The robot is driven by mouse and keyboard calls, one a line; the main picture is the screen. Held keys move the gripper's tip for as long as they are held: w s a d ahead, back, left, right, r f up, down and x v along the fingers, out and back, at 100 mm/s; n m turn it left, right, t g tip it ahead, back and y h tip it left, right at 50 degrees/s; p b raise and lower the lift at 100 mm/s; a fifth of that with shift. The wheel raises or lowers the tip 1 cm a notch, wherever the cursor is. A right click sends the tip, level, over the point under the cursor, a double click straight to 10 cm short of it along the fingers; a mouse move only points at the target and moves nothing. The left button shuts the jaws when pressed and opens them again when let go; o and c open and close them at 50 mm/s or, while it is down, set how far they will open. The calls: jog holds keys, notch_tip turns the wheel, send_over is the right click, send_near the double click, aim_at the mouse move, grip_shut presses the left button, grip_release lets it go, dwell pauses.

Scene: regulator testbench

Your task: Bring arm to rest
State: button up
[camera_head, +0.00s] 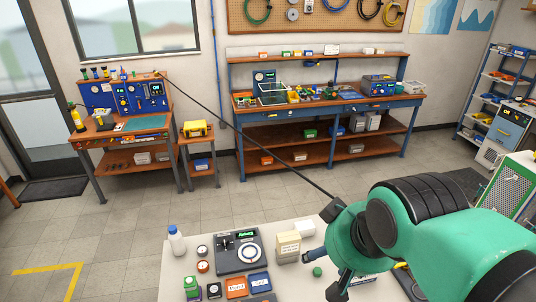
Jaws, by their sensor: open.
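My green and black arm (440,225) reaches in from the right edge, low over the light-coloured table (180,265). My gripper (320,273) is at the arm's left end, above the table's right part. It is open, with dark fingers spread apart. A small green round piece (317,271) shows between the fingers in the picture; I cannot tell whether they touch it. The arm hides the table's right side.
The table holds a grey device with a dial (240,251), a cream box (288,246), a white bottle (176,240) and small bins (236,287). A thin dark line (250,135) crosses toward my arm. Workbenches (325,105) stand behind; floor (110,225) is clear at left.

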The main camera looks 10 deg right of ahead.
notch_tip(320, 180, down, 9)
jog(key=b, duration=0.9)
jog(key=shift+f, duration=0.2)
